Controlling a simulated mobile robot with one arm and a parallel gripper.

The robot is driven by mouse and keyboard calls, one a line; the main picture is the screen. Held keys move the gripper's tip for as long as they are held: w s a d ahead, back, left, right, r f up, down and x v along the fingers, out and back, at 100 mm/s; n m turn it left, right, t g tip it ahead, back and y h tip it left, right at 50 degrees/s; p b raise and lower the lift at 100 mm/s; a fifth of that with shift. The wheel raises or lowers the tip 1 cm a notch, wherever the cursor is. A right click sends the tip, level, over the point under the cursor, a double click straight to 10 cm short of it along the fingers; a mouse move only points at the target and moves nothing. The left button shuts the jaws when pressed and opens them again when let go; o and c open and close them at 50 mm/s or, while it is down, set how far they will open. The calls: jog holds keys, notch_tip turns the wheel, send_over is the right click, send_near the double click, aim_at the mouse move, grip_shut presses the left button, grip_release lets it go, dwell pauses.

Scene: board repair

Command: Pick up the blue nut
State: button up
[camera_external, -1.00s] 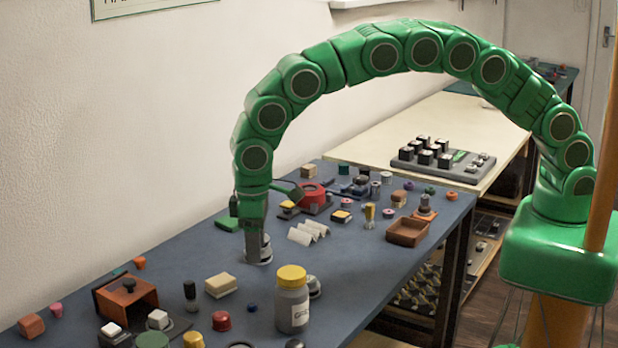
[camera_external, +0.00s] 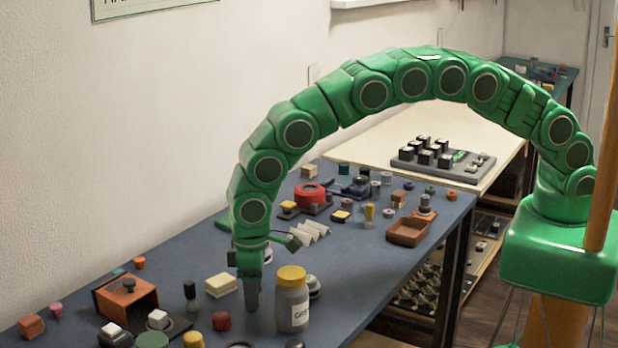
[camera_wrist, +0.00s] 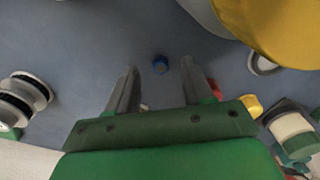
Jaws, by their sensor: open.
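The small blue nut (camera_wrist: 160,64) lies on the blue-grey tabletop in the wrist view. It appears between the tips of my two fingers, with a gap on either side. My gripper (camera_wrist: 158,74) is open and empty. In the external view my gripper (camera_external: 252,302) points straight down at the table, left of the grey jar, and hides the nut. I cannot tell exactly how high the fingertips are above the table.
A grey jar with a yellow lid (camera_external: 292,298) stands close to the right of my gripper. A red knob (camera_external: 221,320) is at the left, and a cream block (camera_external: 221,285) lies behind it. An orange-brown box (camera_external: 126,298) stands further left.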

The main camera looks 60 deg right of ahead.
jog(key=shift+f, duration=0.95)
jog(key=shift+c, duration=0.5)
grip_shut()
